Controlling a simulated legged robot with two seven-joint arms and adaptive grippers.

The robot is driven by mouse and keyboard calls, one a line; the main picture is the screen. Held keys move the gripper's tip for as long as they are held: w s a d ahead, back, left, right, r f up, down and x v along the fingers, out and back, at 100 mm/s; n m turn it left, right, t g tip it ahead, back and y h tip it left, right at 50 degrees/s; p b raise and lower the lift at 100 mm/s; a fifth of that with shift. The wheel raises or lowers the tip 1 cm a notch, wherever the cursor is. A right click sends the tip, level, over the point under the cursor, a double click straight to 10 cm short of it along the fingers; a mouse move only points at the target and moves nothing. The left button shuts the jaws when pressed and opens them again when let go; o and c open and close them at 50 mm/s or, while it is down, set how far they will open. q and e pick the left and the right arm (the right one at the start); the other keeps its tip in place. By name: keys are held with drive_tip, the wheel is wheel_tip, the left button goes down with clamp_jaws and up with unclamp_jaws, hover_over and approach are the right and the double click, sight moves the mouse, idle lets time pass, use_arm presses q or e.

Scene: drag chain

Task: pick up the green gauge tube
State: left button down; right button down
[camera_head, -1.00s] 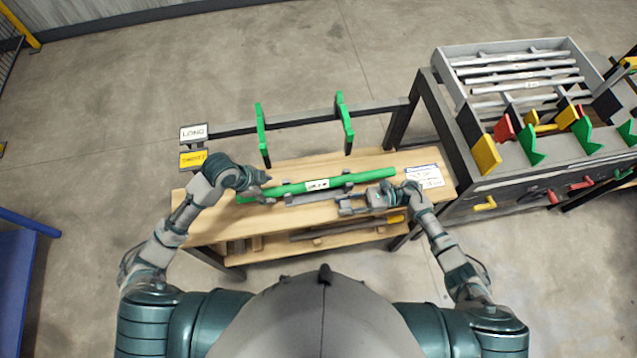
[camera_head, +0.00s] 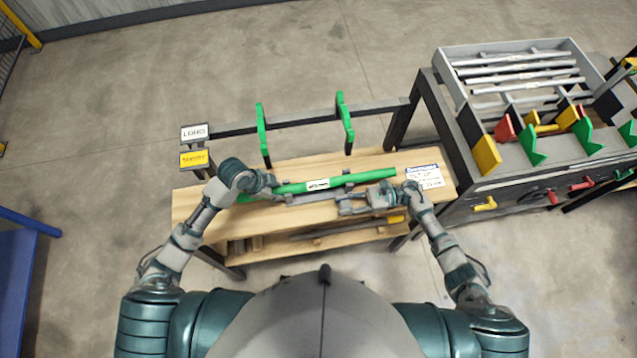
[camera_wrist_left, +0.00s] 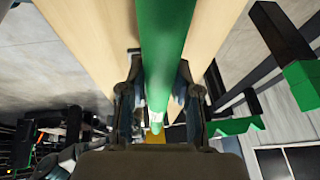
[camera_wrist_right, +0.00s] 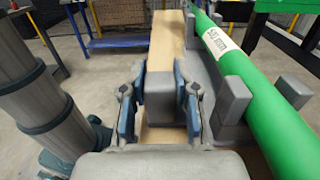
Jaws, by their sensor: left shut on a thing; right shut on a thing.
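The green gauge tube (camera_head: 355,178) lies lengthwise over the wooden bench, with a white label near its middle. It rests in the upright prongs of a grey cradle (camera_head: 312,199). My left gripper (camera_head: 270,182) is shut on the tube near its left end. In the left wrist view the green tube (camera_wrist_left: 165,40) runs between both fingers (camera_wrist_left: 160,100). My right gripper (camera_head: 345,205) is at the cradle's front right. In the right wrist view its fingers (camera_wrist_right: 158,105) are shut on a grey block (camera_wrist_right: 158,88) beside the tube (camera_wrist_right: 255,95).
Two green hooked brackets (camera_head: 346,122) hang on a dark rail behind the bench (camera_head: 190,205). Two signs (camera_head: 194,160) stand at the left. A white label card (camera_head: 425,177) lies at the bench's right. A rack of grey bars (camera_head: 515,70) and coloured parts stands further right.

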drive_tip(key=shift+f, duration=0.1)
use_arm(q)
wheel_tip(320, 180, up, 10)
drive_tip(key=shift+r, duration=0.1)
idle(0.3)
use_arm(e)
drive_tip(key=c, duration=0.8)
unclamp_jaws()
drive_tip(key=v, duration=1.2)
